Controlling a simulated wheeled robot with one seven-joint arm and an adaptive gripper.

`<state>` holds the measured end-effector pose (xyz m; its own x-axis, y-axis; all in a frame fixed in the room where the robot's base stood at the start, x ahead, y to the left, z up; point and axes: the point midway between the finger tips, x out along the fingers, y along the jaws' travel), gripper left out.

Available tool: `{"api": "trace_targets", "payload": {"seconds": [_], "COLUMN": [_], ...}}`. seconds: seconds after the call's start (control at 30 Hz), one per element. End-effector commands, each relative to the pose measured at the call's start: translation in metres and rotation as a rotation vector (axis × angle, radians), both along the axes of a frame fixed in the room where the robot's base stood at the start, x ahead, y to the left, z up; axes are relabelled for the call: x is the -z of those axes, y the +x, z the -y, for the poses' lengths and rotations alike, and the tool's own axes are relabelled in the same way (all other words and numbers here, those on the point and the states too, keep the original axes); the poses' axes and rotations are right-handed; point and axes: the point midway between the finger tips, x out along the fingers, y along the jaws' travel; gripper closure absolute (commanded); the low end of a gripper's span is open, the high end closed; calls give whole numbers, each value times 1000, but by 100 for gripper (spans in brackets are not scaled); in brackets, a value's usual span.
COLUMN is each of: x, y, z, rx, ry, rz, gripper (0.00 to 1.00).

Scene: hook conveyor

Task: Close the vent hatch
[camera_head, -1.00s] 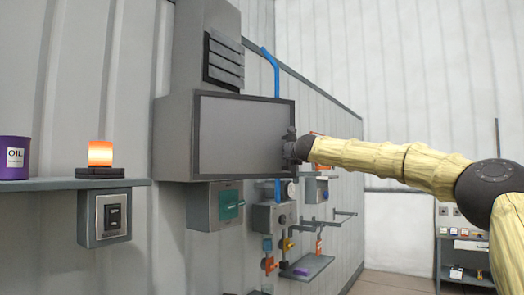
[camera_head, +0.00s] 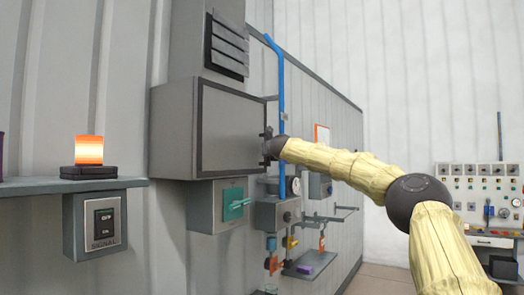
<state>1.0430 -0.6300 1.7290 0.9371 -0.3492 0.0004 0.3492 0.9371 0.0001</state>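The vent hatch (camera_head: 233,127) is a flat grey panel with a dark frame on the front of a grey wall-mounted box (camera_head: 177,135). The panel appears to sit flush, or nearly flush, in its frame; a small gap cannot be ruled out. My gripper (camera_head: 267,147) is small and dark at the hatch's right edge, near its latch side. It seems to touch or almost touch the edge. Whether its fingers are open or shut cannot be made out.
A louvred duct (camera_head: 227,46) rises above the box. A teal-handled switch box (camera_head: 220,206) hangs below it. A blue pipe (camera_head: 280,100) runs just behind my gripper. An orange lamp (camera_head: 89,150) stands on the left shelf (camera_head: 40,188), above a signal switch (camera_head: 96,222). A control panel (camera_head: 480,195) stands at right.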

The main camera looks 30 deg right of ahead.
Motion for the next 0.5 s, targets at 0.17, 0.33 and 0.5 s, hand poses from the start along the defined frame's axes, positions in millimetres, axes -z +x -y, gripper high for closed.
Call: {"api": "trace_targets", "payload": {"seconds": [0.17,0.33,0.5], "x": [3,3,2], "y": [1,1,0], "z": [-1,-1,-2], "rx": [-1,-2,0], "ry": [1,1,0], "rz": [-3,-4,-3], "gripper": [100,100,64]}}
